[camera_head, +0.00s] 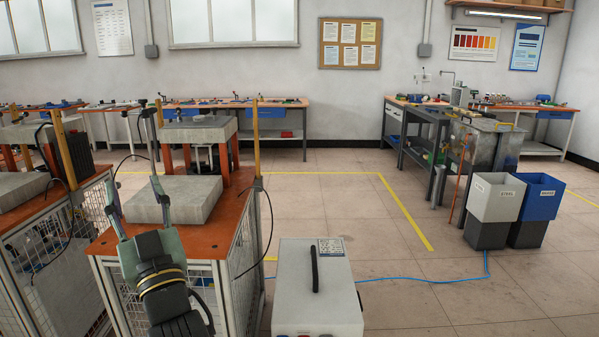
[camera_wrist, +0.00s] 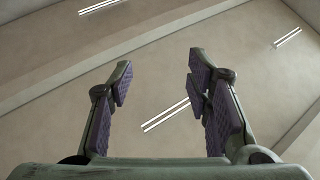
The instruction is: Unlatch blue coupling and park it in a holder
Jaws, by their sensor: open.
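My gripper (camera_head: 136,198) is raised with its fingers pointing up, in front of the left orange-topped bench in the head view. The wrist view shows its two purple-padded fingers (camera_wrist: 160,78) spread wide with nothing between them, against the ceiling. A grey box unit (camera_head: 318,292) with a black handle stands at the bottom centre, right of my gripper. Small red and blue parts (camera_head: 305,335) show at its front lower edge, mostly cut off by the frame. I cannot tell whether the blue coupling is one of them. No holder can be made out.
The orange-topped bench (camera_head: 212,240) with mesh sides carries grey blocks and upright posts. A blue hose (camera_head: 430,281) runs over the floor from the grey box towards the grey and blue bins (camera_head: 541,195) at right. The middle floor (camera_head: 320,205) is clear.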

